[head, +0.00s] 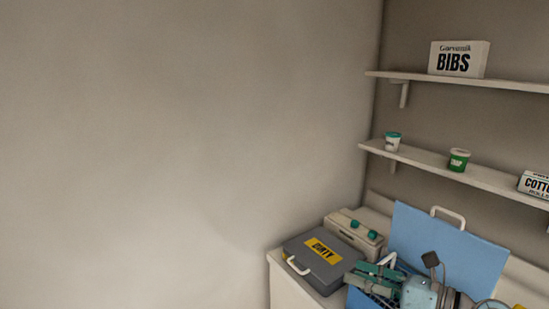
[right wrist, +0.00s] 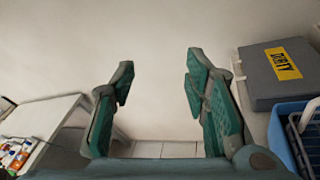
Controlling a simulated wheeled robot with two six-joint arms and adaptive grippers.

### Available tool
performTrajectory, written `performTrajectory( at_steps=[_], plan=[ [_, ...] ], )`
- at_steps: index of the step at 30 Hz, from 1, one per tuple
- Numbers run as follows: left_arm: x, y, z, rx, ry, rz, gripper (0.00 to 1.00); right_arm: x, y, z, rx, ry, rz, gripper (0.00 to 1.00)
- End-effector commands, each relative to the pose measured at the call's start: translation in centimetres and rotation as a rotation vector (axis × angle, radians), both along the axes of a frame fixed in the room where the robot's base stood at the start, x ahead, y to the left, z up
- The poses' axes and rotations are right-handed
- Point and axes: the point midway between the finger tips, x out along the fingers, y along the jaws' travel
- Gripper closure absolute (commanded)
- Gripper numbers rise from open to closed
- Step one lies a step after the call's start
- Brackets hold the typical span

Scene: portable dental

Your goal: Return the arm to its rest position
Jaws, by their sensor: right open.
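My right gripper (head: 368,276) has green finger pads and shows at the lower right of the head view, in front of the open blue case (head: 440,246). In the right wrist view its two fingers (right wrist: 158,80) stand wide apart with nothing between them. Beyond them are only the pale wall and a strip of tiled floor. Part of my right arm (head: 422,294) shows behind the gripper at the bottom edge. My left gripper is in neither view.
A grey box marked DIRTY (head: 300,254) lies on the white counter (head: 285,285), beside a pale box with green knobs (head: 354,232). Shelves (head: 440,160) hold tubs and cartons. A white table (right wrist: 40,120) stands left in the wrist view. The left wall is bare.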

Motion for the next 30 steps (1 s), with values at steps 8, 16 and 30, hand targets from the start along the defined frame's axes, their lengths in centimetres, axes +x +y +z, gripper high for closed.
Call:
performTrajectory(
  at_steps=[8,16,30],
  plan=[
    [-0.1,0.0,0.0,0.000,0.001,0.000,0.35,-3.8,-11.3,-0.2,1.600,0.317,-0.697,0.58],
    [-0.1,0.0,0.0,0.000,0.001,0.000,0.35,-15.6,-12.6,-19.1,2.116,0.884,-1.520,0.58],
    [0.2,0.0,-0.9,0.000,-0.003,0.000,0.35,-28.8,-6.6,-34.7,-1.833,-1.202,2.015,0.58]
  ],
)
